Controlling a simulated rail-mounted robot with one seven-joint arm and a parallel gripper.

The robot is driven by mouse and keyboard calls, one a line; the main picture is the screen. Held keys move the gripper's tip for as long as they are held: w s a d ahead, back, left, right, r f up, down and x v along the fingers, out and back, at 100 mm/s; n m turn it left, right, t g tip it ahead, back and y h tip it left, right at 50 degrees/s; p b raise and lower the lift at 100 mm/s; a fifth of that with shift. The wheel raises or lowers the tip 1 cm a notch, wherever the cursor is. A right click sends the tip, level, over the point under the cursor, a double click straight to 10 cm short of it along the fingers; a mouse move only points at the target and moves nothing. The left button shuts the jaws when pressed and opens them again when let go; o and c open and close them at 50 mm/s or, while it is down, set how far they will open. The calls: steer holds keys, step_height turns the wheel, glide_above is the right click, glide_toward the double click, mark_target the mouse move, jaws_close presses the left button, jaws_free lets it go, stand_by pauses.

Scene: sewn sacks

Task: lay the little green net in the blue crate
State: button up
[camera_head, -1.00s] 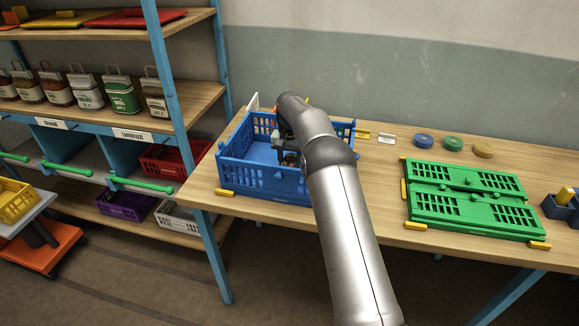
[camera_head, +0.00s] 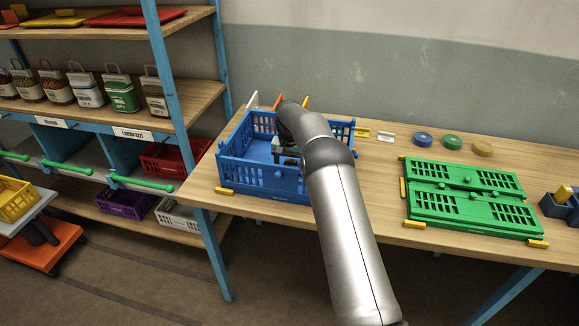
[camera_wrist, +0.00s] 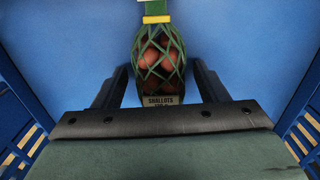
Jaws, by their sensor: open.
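The little green net (camera_wrist: 160,55) shows in the wrist view. It holds several brown shallots, has a yellow band at its neck and a label reading "SHALLOTS". It lies on the blue floor of the blue crate (camera_head: 262,182), which stands on the table in the head view. My gripper (camera_wrist: 160,82) is inside the crate, its two fingers open on either side of the net's lower end, with gaps between fingers and net. In the head view my arm hides the net and most of the gripper.
A folded green crate (camera_head: 470,198) lies on the table to the right. Three round pieces, blue (camera_head: 423,139), green (camera_head: 453,142) and tan (camera_head: 483,148), lie behind it. The crate's walls stand around my gripper. Shelves with several sacks (camera_head: 120,94) are at the left.

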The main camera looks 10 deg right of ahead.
mark_target(289, 164)
steer(key=s+r+n+b, duration=0.1)
steer(key=s+r, duration=0.2)
steer(key=r, duration=0.6)
steer(key=s+r, duration=0.3)
steer(key=r, duration=0.7)
steer(key=s+r+n, duration=0.2)
steer(key=s+r, duration=0.1)
steer(key=s, duration=1.2)
steer(key=s+f, duration=0.4)
steer(key=s, duration=1)
steer(key=s+f+n+t, duration=0.1)
steer(key=s+f, duration=0.2)
steer(key=s, duration=1.1)
steer(key=shift+d+f+n, duration=0.3)
steer(key=shift+d+f, duration=0.05)
steer(key=shift+d, duration=0.1)
